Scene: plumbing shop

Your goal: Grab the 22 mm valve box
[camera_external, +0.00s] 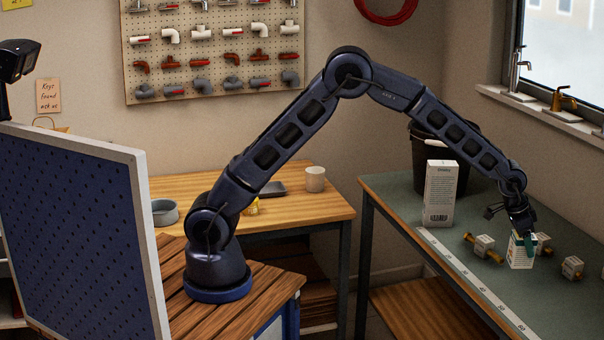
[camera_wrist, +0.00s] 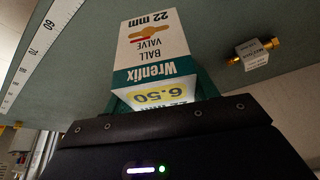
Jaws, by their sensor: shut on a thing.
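The 22 mm valve box (camera_external: 521,253) is a small white carton on the green bench at the right. In the wrist view the valve box (camera_wrist: 150,45) shows "22 mm", "BALL VALVE", a red-handled valve picture, a teal "Wrenfix" band and a yellow 6.50 price on its end. My gripper (camera_external: 522,236) reaches down over the box from above. In the wrist view my gripper (camera_wrist: 160,95) has its teal fingers on both sides of the box, shut on it. I cannot tell whether the box's underside touches the bench.
Small brass-ended valves with white tags lie close by: one left (camera_external: 484,246), one right behind (camera_external: 543,243), one right (camera_external: 572,267). A tall white carton (camera_external: 440,193) and a black bucket (camera_external: 424,150) stand farther back. A white measuring strip (camera_external: 475,283) runs along the bench's front edge.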

